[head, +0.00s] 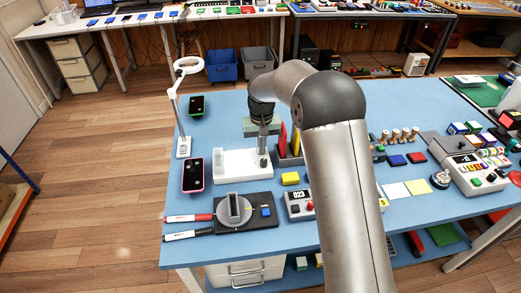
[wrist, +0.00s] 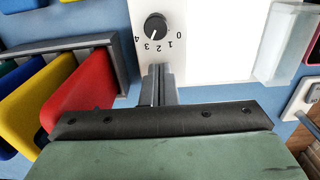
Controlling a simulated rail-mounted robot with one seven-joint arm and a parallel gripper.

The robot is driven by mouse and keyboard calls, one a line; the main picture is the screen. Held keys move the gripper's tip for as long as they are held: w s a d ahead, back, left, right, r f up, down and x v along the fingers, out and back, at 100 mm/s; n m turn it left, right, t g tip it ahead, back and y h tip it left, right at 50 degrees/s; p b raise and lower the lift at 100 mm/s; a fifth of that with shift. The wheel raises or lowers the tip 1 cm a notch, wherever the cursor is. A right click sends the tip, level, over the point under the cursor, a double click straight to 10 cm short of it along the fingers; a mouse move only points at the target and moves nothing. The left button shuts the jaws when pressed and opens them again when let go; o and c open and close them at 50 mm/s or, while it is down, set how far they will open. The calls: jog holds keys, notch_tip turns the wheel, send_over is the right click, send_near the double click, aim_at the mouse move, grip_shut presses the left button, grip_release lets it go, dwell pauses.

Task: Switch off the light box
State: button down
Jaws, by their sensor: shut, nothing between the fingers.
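The white light box (head: 232,170) stands on the blue table, left of my arm in the head view. A black round knob (wrist: 155,27) sits on its white panel (wrist: 195,50) in the wrist view, ringed by the numbers 0 to 4. The knob's white mark points away from 0, toward about 2 or 3; I cannot tell exactly which. My gripper (wrist: 158,84) is shut and empty, its fingertips over the panel just below the knob in the picture and apart from it. In the head view my gripper (head: 263,143) hangs above the box's right end.
A grey rack (wrist: 122,62) with red, yellow and blue upright plates stands close left of the fingers in the wrist view. A translucent block (wrist: 284,45) stands right.

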jog(key=shift+f+b, duration=0.3)
jog(key=shift+f, duration=0.25)
notch_tip(320, 180, up, 7)
jog(key=p, duration=0.4)
jog(key=shift+p, duration=0.35)
dwell(0.7)
